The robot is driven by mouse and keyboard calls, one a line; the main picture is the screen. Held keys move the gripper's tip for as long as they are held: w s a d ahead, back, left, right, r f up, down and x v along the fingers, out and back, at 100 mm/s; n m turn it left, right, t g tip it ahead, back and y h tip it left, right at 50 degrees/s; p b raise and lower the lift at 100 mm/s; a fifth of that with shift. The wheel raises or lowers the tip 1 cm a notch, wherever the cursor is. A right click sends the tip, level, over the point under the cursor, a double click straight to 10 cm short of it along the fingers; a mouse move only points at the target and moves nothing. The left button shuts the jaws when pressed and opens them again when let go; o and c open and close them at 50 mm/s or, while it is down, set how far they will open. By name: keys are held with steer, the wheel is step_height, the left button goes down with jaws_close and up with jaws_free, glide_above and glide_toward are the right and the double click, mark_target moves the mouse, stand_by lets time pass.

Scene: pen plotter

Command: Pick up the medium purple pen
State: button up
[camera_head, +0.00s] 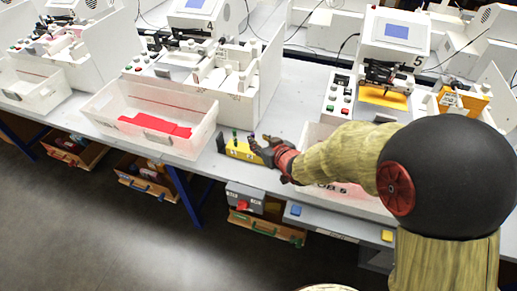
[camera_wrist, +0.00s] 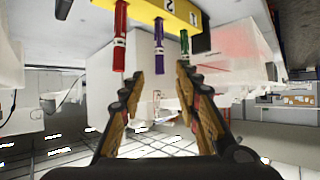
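The purple pen (camera_wrist: 159,45) stands in the yellow pen holder (camera_wrist: 185,10), between a red pen (camera_wrist: 119,38) and a green pen (camera_wrist: 184,44). The wrist view looks upside down, so the pens seem to hang from the holder. My gripper (camera_wrist: 160,75) is open, one finger on each side of the purple pen's free end; I see no clear contact. The right finger's tip is close to the green pen. In the head view my gripper (camera_head: 260,148) is beside the yellow holder (camera_head: 242,152), partly hiding its right side and the pens there.
A translucent bin (camera_head: 95,105) with red pieces stands left of the holder. Plotter 5 (camera_head: 395,50) stands behind and right, and another bin is mostly hidden behind my arm. A grey box with a red button (camera_head: 245,198) hangs below the table edge.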

steer(key=b+x, duration=0.3)
steer(key=x, duration=0.3)
steer(key=shift+w+f, duration=0.15)
steer(key=shift+f, duration=0.2)
steer(key=shift+w+a+f, duration=0.1)
steer(key=shift+w+a, duration=0.2)
steer(key=shift+w, duration=0.15)
steer(key=shift+c, duration=0.3)
steer(key=c, duration=0.7)
jaws_close()
